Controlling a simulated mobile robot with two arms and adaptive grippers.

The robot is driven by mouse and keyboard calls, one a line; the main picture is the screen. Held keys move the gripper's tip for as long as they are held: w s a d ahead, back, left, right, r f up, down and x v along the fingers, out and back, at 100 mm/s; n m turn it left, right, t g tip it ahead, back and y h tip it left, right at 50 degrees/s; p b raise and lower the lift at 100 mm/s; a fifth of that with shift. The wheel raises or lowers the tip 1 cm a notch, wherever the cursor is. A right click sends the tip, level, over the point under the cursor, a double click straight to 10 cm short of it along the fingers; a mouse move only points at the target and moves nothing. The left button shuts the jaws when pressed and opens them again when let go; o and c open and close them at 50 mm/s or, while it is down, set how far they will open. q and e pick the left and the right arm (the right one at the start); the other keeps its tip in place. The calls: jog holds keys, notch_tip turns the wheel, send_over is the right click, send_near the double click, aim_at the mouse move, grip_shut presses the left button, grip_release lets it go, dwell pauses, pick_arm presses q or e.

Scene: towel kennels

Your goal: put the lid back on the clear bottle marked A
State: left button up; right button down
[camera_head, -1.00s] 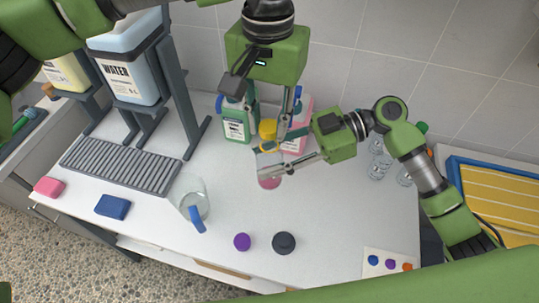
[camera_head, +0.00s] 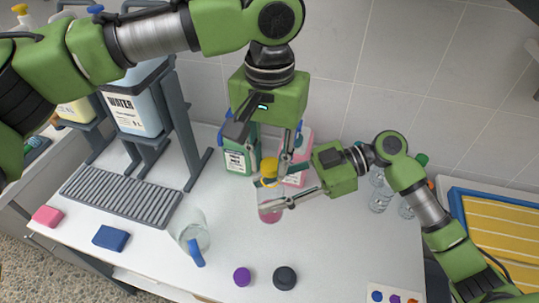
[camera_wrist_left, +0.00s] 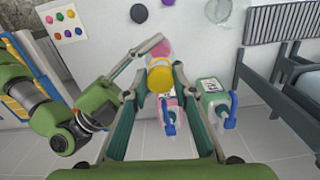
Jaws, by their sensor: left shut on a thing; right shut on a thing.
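A clear bottle (camera_head: 270,213) with pink liquid at its base is upright over the white worktop in the head view. My right gripper (camera_head: 276,194) is shut on it from the right. A yellow lid (camera_head: 269,167) is directly above the bottle's mouth; I cannot tell whether they touch. It also shows in the left wrist view (camera_wrist_left: 160,78). My left gripper (camera_head: 268,176) points down from above, shut on the lid. In the left wrist view its fingers (camera_wrist_left: 157,82) flank the lid. The bottle's neck is partly hidden by the fingers, and no letter A is readable.
A green jug (camera_head: 238,157) and a pink jug (camera_head: 298,175) stand close behind. Clear bottles (camera_head: 380,198) stand at the right. A glass jug (camera_head: 192,234), a purple lid (camera_head: 242,277) and a dark lid (camera_head: 285,278) are in front. The front middle has free room.

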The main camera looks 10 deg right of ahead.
aim_at(270, 196)
pick_arm(q)
jog(key=shift+f, duration=0.5)
jog(key=shift+f, duration=0.55)
dwell(0.4)
